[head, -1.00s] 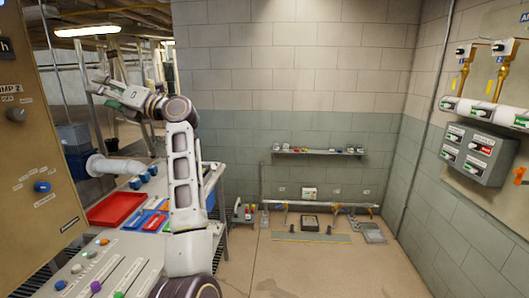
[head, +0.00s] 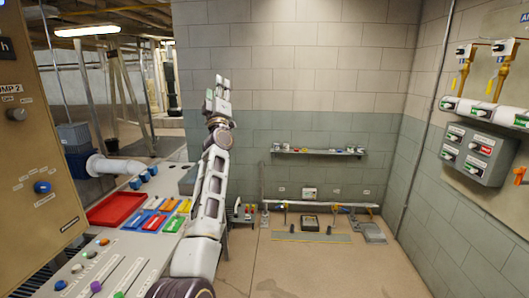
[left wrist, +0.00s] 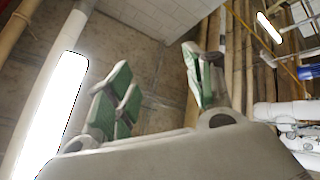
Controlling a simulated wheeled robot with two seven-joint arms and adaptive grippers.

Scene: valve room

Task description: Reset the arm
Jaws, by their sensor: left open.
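My left arm rises from the bottom of the head view, right of the console. My left gripper (head: 218,88) is at its top, pointing up in front of the grey block wall. It is open and empty. In the left wrist view its green-padded fingers (left wrist: 155,95) stand apart, with ceiling, pipes and a bright lamp behind them. Nothing is between the fingers. My right gripper is in neither view.
A console (head: 115,255) with sliders, knobs, a red tray (head: 116,208) and coloured blocks is at left, beside a tan panel (head: 35,140). A shelf (head: 318,152) is on the back wall. A grey switch box (head: 478,153) and valves are at right.

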